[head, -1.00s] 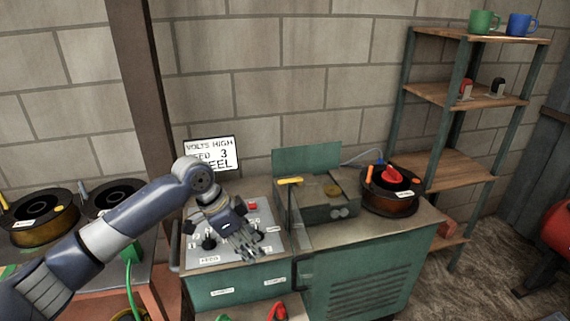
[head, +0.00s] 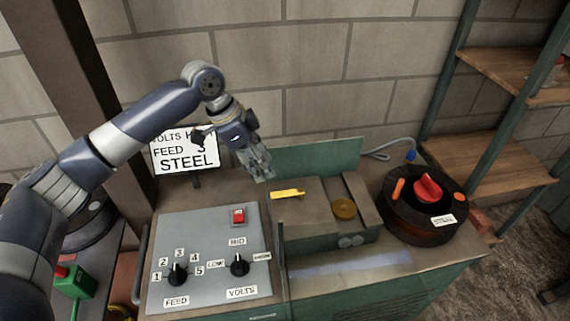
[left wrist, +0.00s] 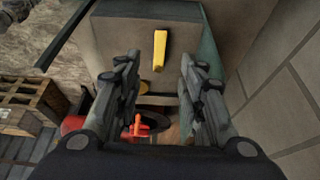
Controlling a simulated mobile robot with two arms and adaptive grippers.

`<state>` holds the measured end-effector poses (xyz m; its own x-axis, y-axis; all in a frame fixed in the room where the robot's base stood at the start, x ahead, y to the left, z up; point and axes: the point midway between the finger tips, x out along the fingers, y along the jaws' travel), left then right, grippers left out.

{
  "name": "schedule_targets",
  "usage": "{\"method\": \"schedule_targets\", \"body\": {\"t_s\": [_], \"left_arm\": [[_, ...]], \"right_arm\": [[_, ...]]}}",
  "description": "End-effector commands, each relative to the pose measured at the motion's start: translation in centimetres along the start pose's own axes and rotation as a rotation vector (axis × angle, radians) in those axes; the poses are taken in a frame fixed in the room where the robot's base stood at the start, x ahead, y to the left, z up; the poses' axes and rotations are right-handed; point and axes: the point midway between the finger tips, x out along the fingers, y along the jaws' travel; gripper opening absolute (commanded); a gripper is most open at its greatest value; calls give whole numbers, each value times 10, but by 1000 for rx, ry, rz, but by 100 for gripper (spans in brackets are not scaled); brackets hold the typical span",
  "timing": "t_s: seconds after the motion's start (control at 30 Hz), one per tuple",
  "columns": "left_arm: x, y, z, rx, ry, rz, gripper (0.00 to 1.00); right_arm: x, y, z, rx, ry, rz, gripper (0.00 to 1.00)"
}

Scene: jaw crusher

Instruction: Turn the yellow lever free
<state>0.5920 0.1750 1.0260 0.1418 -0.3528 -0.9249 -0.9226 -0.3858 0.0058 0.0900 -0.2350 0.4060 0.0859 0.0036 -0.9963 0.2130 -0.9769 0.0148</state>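The yellow lever (head: 287,194) lies across the top of the grey-brown housing (head: 308,217) on the green machine. It shows lengthwise in the left wrist view (left wrist: 159,50). My left gripper (head: 264,172) hangs just behind and left of the lever, above the housing, and does not appear to touch it. In the left wrist view its two fingers (left wrist: 157,62) stand wide apart with nothing between them; the lever shows in the gap, beyond the fingertips. My right gripper is in neither view.
A panel (head: 208,262) with two black knobs and a red switch lies left of the housing. The wire spool (head: 425,207) with a red knob stands to the right. A sign (head: 186,150) reading STEEL stands behind the panel. A green plate (head: 325,163) rises behind the housing.

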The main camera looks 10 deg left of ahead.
Motion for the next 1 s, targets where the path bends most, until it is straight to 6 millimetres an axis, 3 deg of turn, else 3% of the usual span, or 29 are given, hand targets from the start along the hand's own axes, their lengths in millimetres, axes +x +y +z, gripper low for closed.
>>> {"method": "schedule_targets", "body": {"t_s": [0.17,0.7,1.0], "left_arm": [[8,0,0,-1,0,2,37],[96,1,0,-1,-1,2,37],[109,0,0,0,0,0,37]], "right_arm": [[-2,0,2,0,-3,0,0],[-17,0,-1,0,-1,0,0],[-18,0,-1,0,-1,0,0]]}}
